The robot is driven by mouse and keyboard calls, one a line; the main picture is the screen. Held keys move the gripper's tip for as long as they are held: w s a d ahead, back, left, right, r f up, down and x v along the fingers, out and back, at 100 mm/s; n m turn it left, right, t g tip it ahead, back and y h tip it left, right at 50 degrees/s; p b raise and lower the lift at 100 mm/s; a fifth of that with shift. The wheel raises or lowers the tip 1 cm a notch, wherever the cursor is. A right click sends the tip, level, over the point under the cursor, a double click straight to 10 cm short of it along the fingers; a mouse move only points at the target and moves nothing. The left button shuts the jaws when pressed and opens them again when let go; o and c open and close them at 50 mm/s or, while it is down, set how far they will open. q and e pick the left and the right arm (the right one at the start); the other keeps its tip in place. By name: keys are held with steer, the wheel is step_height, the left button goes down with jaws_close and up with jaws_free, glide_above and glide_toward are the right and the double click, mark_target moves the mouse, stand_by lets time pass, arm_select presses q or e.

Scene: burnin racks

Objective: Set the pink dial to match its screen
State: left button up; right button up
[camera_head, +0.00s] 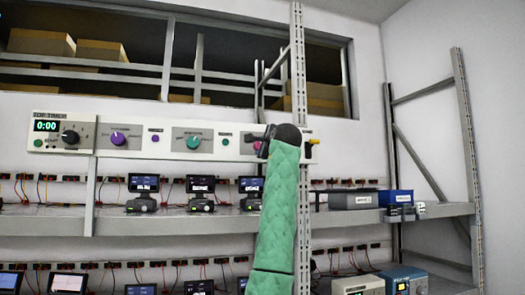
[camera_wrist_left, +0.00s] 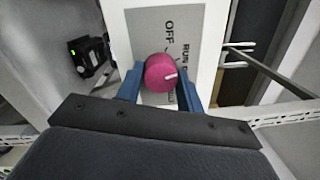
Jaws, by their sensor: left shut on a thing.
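The pink dial (camera_wrist_left: 160,73) is a round magenta knob on a grey plate (camera_wrist_left: 140,28) in the left wrist view. Its white mark points right and slightly up. The label "OFF" and a label starting "RUN" stand beside it, partly covered lower down. My left gripper (camera_wrist_left: 160,84) has its blue fingers on both sides of the knob and is shut on it. In the head view my left gripper (camera_head: 265,139) is at the right part of the white panel, and it and my green-sleeved arm hide most of the dial. I cannot make out the dial's screen. My right gripper is not in view.
The white panel (camera_head: 170,130) also holds a timer screen (camera_head: 46,126) reading 0:00, a black knob (camera_head: 70,136), a purple knob (camera_head: 118,139) and a teal knob (camera_head: 193,142). A shelf (camera_head: 180,222) below bears several small devices. A metal upright (camera_head: 298,60) stands close by my gripper.

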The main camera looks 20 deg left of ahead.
arm_select(q)
steer(key=m, duration=0.4)
steer(key=m+b, duration=0.1)
steer(key=m, duration=0.3)
steer(key=shift+f+t+h, duration=0.15)
steer(key=shift+t+h, duration=0.15)
steer(key=shift+t, duration=0.1)
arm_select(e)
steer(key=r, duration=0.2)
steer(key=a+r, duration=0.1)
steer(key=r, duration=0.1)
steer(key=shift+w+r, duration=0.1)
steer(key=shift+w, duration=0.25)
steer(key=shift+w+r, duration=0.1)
arm_select(q)
steer(key=shift+b, duration=0.3)
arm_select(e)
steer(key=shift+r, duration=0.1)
